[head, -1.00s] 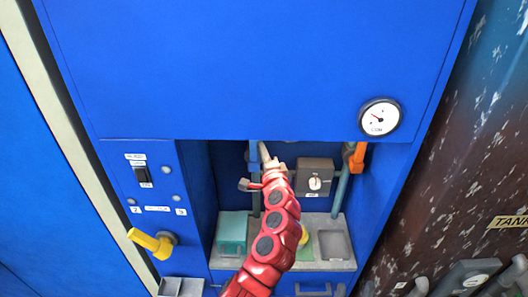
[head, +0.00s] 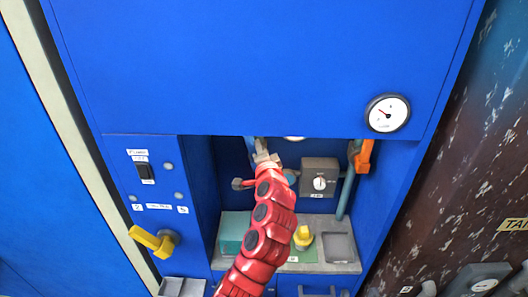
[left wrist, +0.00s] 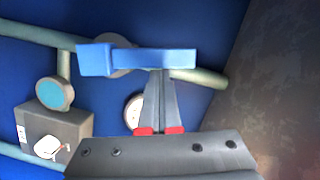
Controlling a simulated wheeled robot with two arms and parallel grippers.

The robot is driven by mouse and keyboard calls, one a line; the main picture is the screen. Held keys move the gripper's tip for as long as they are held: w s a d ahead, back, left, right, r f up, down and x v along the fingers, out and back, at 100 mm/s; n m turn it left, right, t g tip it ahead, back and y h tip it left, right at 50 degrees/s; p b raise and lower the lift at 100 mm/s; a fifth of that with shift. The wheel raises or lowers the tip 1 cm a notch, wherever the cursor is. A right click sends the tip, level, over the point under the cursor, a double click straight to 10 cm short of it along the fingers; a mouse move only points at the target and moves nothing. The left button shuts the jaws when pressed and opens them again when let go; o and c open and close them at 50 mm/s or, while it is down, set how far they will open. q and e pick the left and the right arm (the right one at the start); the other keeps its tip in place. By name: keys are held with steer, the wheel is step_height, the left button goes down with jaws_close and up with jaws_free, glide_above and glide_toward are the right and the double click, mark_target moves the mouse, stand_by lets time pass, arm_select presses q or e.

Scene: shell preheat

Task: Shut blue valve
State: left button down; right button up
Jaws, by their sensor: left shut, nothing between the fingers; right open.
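The blue valve's handle (left wrist: 155,58) shows large in the left wrist view as a blue lever with a squared block at its left end. It lies nearly in line with the grey-green pipe (left wrist: 203,78) behind it. My left gripper (left wrist: 156,72) is shut and empty, its fingertips at the lower edge of the handle; I cannot tell whether they touch it. In the head view my left gripper (head: 262,152) reaches into the upper part of the recess and largely hides the blue valve. My right gripper is not in view.
An orange valve handle (head: 363,156) is at the recess's right. A grey dial box (head: 319,177) hangs right of my left gripper. A yellow knob (head: 303,237) and a teal box (head: 234,232) stand on the ledge. A yellow lever (head: 153,241) projects at the left.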

arm_select(q)
steer(key=shift+a+f+n+b, duration=0.2)
steer(key=shift+a+n+b, duration=0.6)
steer(key=shift+a+n, duration=0.1)
steer(key=a+f+n+g+h+b, duration=0.1)
steer(key=a+f+n+h+b, duration=0.3)
steer(key=n+b, duration=0.6)
steer(key=shift+a+f+b, duration=0.5)
steer(key=shift+a+b, duration=0.75)
steer(key=shift+b, duration=0.5)
steer(key=shift+r, duration=0.15)
steer(key=s+r+b, duration=0.1)
steer(key=s+r, duration=0.5)
steer(key=s, duration=0.3)
steer(key=shift+s, duration=0.35)
steer(key=shift+r, duration=0.1)
